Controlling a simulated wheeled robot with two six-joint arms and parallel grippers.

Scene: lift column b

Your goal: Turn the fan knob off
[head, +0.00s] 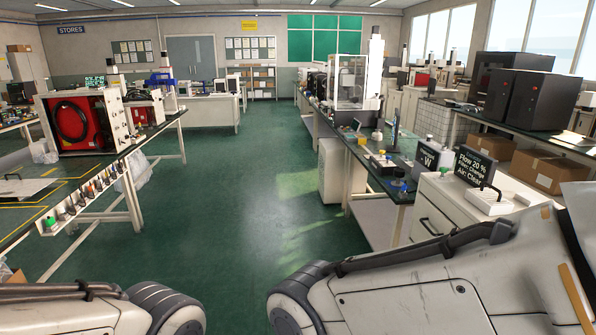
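I cannot make out a fan knob in the head view. A small black display (473,166) at the right reads "Flow 20 %", "Change" and "Air: Clear". It stands at the top of a white cabinet (440,213), beside a white box with a black handle (489,200). Large parts of my arms fill the bottom left and bottom right and hide the cabinet's lower part. Neither of my grippers shows, so their state and distance from the cabinet cannot be seen.
A clear green floor aisle (225,190) runs ahead. A left bench (95,190) carries a red-panelled machine (82,122). A right bench (395,184) holds small items and a glass enclosure (352,80). Black machines (530,98) stand far right, above cardboard boxes (535,172).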

